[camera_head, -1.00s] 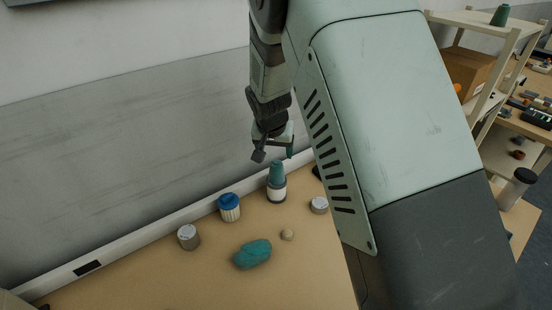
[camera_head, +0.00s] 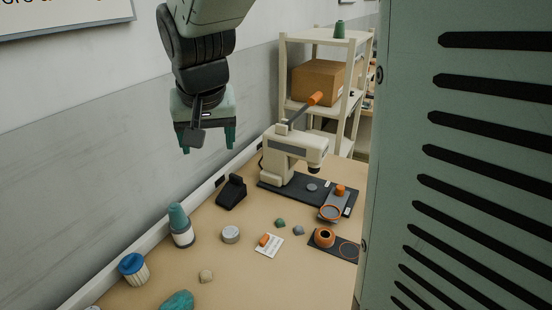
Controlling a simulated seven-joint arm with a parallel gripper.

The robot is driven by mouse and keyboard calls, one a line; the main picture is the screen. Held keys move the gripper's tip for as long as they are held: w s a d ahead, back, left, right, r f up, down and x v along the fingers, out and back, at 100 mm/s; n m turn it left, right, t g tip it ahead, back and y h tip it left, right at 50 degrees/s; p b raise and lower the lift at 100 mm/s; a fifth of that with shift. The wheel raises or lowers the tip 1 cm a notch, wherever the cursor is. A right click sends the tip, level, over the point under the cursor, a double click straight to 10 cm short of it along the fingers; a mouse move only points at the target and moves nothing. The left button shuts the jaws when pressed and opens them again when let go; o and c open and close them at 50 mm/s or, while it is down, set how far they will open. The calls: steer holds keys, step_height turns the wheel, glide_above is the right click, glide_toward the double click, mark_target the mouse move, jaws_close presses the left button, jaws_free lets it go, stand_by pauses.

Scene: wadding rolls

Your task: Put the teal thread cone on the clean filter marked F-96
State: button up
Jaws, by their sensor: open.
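A teal cone (camera_head: 177,214) stands upright on a white cylinder with a dark lower edge (camera_head: 182,238), near the wall at the left of the table. I cannot read any marking on the cylinder, so I cannot tell whether it is F-96. My gripper (camera_head: 208,138) is open and empty, with teal fingertips pointing down. It hangs above and to the right of the cone in the picture, clear of it. A similar green cone (camera_head: 340,29) stands on top of the shelf at the back.
A blue-topped pleated cylinder (camera_head: 133,268), a round tin (camera_head: 231,234), a teal lump (camera_head: 178,302) and a black stand (camera_head: 231,191) are around the cone. A pale machine (camera_head: 292,152) stands behind on a dark base.

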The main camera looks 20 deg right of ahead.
steer(key=s+d+r, duration=0.2)
steer(key=s+d, duration=0.2)
steer(key=s, duration=0.6)
steer(key=s+d+r, duration=0.3)
steer(key=s+d, duration=0.1)
steer(key=s, duration=0.6)
steer(key=shift+s+d+r+n+t, duration=0.2)
steer(key=shift+s+d+n+t, duration=0.1)
steer(key=shift+s+d+t, duration=0.1)
